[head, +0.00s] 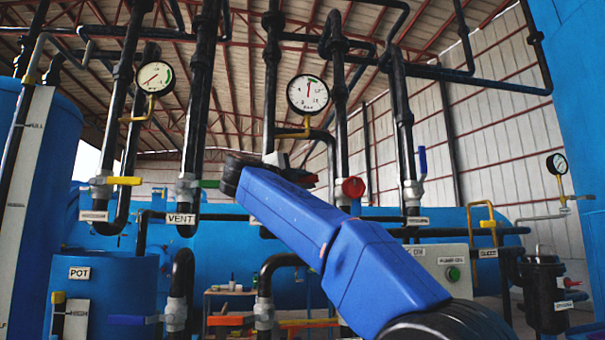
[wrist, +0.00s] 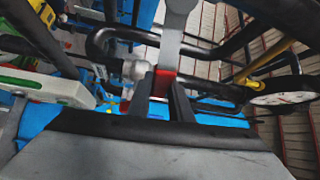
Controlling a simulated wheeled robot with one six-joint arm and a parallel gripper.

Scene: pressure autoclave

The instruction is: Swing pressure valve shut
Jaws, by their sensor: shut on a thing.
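My gripper (wrist: 163,108) shows in the wrist view with its two dark fingers on either side of a red part of a valve handle (wrist: 163,82). A grey metal piece (wrist: 175,40) rises above the red part. In the head view my gripper (head: 295,172) is partly hidden behind my blue arm, near the pipe under the middle pressure gauge (head: 308,94). A little red shows at its fingers there. Most of the held valve is hidden, and I cannot read a label for it or tell its handle angle for certain.
A valve with a green handle (head: 208,184) and the VENT label (head: 181,219) is left of my gripper. A red round knob (head: 353,187) is close on the right. A yellow-handled valve (head: 124,180) is farther left. Black vertical pipes crowd the space around my arm.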

